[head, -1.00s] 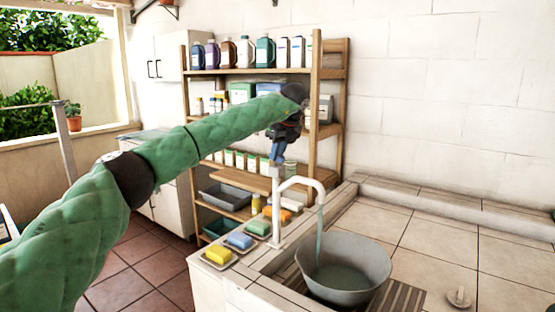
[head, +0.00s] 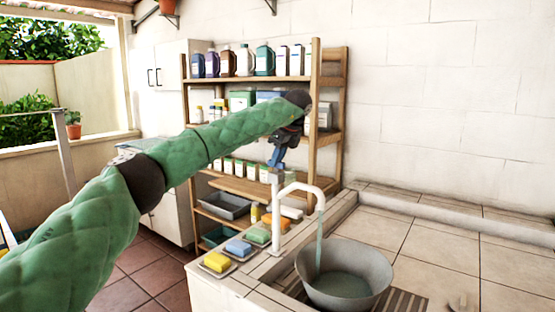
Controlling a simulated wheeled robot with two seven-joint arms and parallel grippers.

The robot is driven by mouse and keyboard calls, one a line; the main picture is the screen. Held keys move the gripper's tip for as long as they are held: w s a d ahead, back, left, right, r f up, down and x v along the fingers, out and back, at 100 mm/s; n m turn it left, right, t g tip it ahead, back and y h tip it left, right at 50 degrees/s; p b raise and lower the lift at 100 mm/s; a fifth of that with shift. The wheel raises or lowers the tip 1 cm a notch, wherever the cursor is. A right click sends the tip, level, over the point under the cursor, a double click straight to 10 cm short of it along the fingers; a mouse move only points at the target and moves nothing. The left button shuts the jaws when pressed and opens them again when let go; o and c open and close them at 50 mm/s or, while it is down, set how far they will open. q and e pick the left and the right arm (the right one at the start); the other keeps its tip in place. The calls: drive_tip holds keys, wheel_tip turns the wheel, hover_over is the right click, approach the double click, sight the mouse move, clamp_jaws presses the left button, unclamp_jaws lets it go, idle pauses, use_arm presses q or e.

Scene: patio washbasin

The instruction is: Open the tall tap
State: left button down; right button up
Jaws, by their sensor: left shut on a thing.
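The tall white tap (head: 277,215) stands upright at the left edge of the basin counter, its spout curving over to the right. A stream of water (head: 319,240) runs from the spout into a grey metal bowl (head: 344,278), which has water in it. My left gripper (head: 276,166) points down at the top of the tap, and its jaws are shut on the tap's handle (head: 275,175). The handle is small and partly hidden by the fingers. My right gripper is not in the picture.
Several soaps lie on dishes, including a yellow one (head: 216,261), left of the tap. A wooden shelf (head: 250,184) with bottles and boxes stands behind my left arm. The bowl rests on a slatted drain board (head: 405,303). The tiled counter (head: 440,250) is mostly clear to the right.

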use_arm(q)
drive_tip(key=c, duration=1.4)
unclamp_jaws()
drive_tip(key=shift+d+r, duration=0.1)
drive_tip(key=shift+r, duration=0.05)
